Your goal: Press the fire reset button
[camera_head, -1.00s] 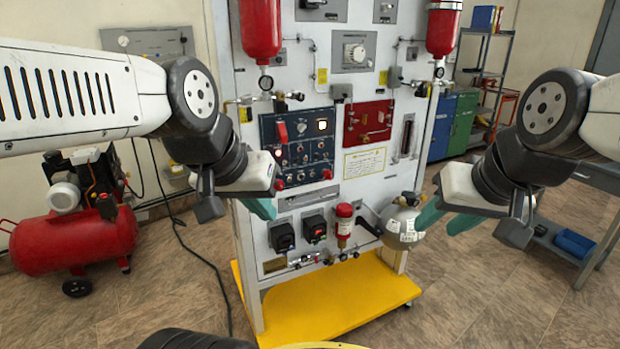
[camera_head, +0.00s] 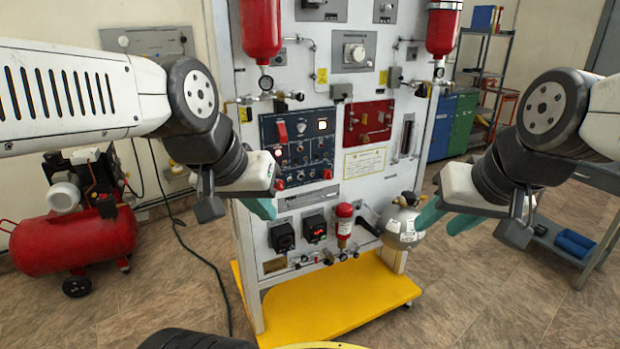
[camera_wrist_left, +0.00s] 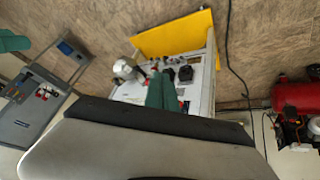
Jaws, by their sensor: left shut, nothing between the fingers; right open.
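The trainer panel (camera_head: 370,190) is a white upright board on a yellow base. It carries a dark blue control panel (camera_head: 297,147) with a red switch cover, knobs, small lights and a lit white square. Beside it is a red panel (camera_head: 368,123) with small fittings. I cannot tell which control is the fire reset button. My left gripper (camera_head: 263,208) is shut and empty, in front of the panel's left edge below the blue panel; its green fingers also show in the left wrist view (camera_wrist_left: 161,93). My right gripper (camera_head: 438,215) is open and empty, right of the board.
Two red bottles (camera_head: 261,30) hang high on the board. A grey cylinder (camera_head: 402,226) and a red-capped unit (camera_head: 344,222) sit low on it. A red compressor (camera_head: 75,240) stands at left. A grey table (camera_head: 590,178) and shelves stand at right.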

